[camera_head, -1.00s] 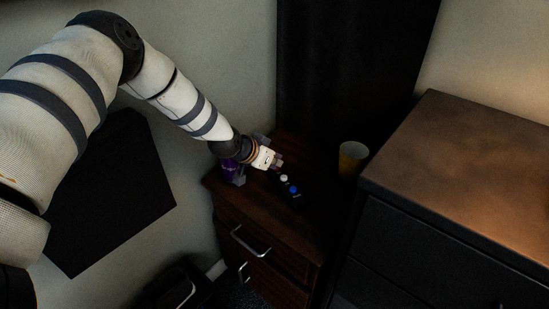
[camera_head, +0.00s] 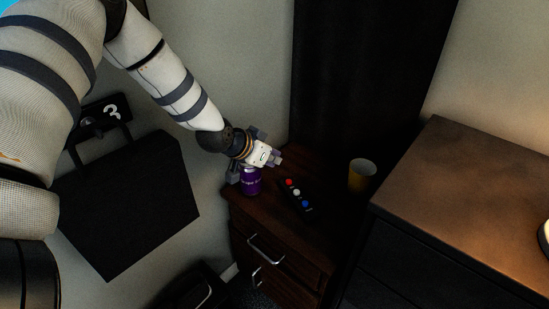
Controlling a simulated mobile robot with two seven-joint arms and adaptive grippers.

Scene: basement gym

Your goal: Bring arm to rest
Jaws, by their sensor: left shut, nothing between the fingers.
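My left arm (camera_head: 170,75) comes in from the upper left and slants down to the small wooden nightstand. My left gripper (camera_head: 276,158) is shut and empty above the nightstand's top. A purple can (camera_head: 251,182) stands on the nightstand just below and beside the gripper, partly hidden by it. I cannot tell whether they touch. My right gripper is not in view.
A taller dark dresser (camera_head: 460,190) stands at the right. A black bag (camera_head: 130,205) is at the left by the wall.

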